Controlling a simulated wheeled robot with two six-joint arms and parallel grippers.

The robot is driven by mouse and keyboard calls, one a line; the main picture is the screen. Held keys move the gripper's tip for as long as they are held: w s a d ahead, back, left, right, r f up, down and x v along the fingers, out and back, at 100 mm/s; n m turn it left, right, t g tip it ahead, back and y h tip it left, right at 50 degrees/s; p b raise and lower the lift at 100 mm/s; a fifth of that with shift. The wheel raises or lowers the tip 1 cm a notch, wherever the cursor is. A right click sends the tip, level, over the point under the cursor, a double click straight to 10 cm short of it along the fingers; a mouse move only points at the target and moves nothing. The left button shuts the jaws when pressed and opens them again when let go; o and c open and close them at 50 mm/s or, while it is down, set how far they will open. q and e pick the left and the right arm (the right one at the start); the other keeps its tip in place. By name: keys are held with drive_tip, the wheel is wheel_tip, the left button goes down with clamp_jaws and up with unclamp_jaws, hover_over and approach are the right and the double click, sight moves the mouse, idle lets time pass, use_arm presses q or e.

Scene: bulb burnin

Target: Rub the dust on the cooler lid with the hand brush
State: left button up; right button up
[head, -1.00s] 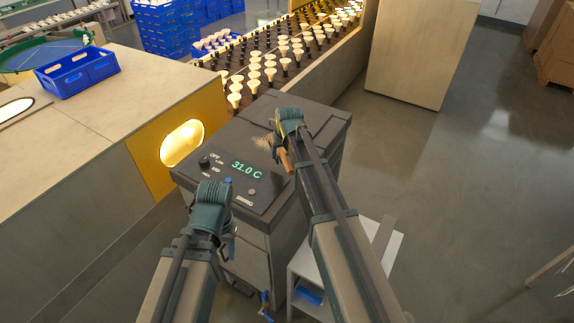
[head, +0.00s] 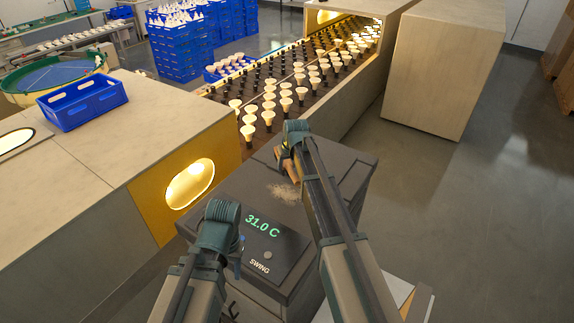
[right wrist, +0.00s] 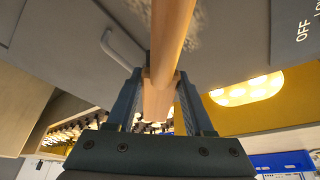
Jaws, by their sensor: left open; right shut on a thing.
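The cooler is a dark grey box, and its lid (head: 335,185) carries a tan, fuzzy dust patch (head: 285,193) behind the green 31.0 C display. My right gripper (head: 285,152) is over the far part of the lid, shut on the wooden hand brush (head: 290,172). In the right wrist view, the brush handle (right wrist: 172,35) runs between both fingers (right wrist: 163,105). The bristles are not clear, and I cannot tell whether the brush touches the lid. The dust also shows there, beside the handle (right wrist: 197,30). My left gripper (head: 238,245) is open and empty at the cooler's near left corner; its fingertips are mostly hidden.
A bench with a yellow panel and glowing oval opening (head: 190,184) stands left of the cooler. Behind is a rack of bulbs (head: 285,100). A blue crate (head: 82,103) sits on the bench. A pale cabinet (head: 440,70) stands back right. Floor at right is clear.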

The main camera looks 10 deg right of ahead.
drive_tip(key=shift+f+b, duration=2.9)
drive_tip(key=shift+f, duration=0.1)
drive_tip(key=shift+f+b, duration=0.55)
drive_tip(key=shift+s+a+r, duration=0.15)
drive_tip(key=shift+s+a, duration=1.1)
drive_tip(key=shift+a, duration=0.1)
drive_tip(key=shift+s+a, duration=1.15)
drive_tip(key=shift+s, duration=0.05)
